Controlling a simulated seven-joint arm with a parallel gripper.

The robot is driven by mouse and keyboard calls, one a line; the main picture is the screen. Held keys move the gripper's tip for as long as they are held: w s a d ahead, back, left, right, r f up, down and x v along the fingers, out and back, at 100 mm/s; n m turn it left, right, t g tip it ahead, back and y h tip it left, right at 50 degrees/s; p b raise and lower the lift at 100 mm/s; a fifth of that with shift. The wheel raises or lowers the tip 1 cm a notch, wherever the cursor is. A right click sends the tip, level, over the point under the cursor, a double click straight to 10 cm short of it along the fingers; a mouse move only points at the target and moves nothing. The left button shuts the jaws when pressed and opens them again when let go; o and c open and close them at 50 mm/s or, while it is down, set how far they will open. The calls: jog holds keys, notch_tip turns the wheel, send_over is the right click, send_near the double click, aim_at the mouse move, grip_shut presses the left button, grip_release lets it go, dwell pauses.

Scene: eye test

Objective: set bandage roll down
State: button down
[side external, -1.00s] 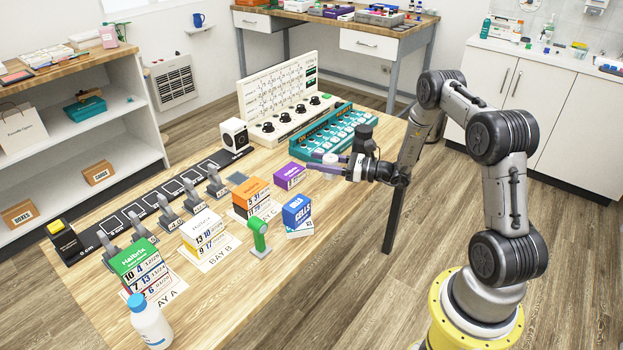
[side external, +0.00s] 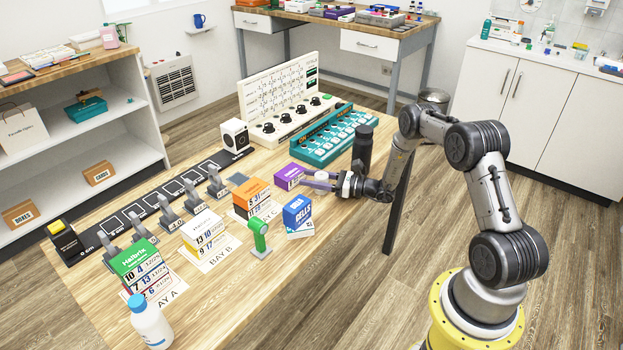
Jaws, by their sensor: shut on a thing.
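My gripper (side external: 314,181) reaches in from the right, low over the right side of the wooden table (side external: 215,290). It is shut on a small white bandage roll (side external: 321,175), which shows between the fingers. The fingers partly hide the roll. I cannot tell whether the roll touches the table top.
A purple box (side external: 289,176) stands just left of the fingertips. A blue box (side external: 297,214) stands in front of them. A dark cylinder (side external: 362,150) stands close behind my wrist.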

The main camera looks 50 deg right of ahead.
jog(key=shift+f, duration=0.15)
jog(key=shift+c, duration=1.6)
grip_release()
